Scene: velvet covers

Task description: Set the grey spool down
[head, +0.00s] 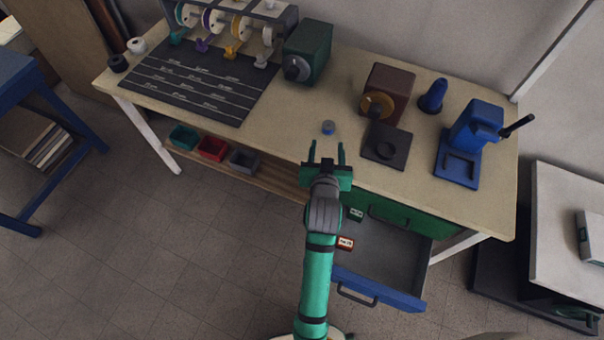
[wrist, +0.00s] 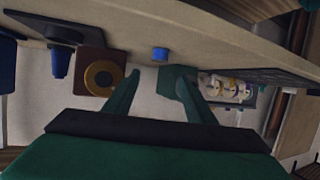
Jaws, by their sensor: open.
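My gripper (head: 327,152) is open and empty, at the front edge of the workbench (head: 240,128). Its two green fingers also show in the wrist view (wrist: 150,92), apart with nothing between them. A small blue round piece with a greyish top (head: 328,127) stands on the bench just beyond the fingertips, not touching them. It also shows as a blue piece in the wrist view (wrist: 160,54). I cannot tell whether this is the grey spool. At the bench's left end are a dark spool (head: 118,63) and a whitish spool (head: 137,45). The rack (head: 240,12) holds several spools.
A dark green machine (head: 308,52), a brown machine with an orange ring (head: 387,92), a dark plate (head: 386,147) and a blue press (head: 470,145) stand on the bench. A dark marked mat (head: 205,80) lies left. An open drawer (head: 385,262) with small boxes is below right of my gripper.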

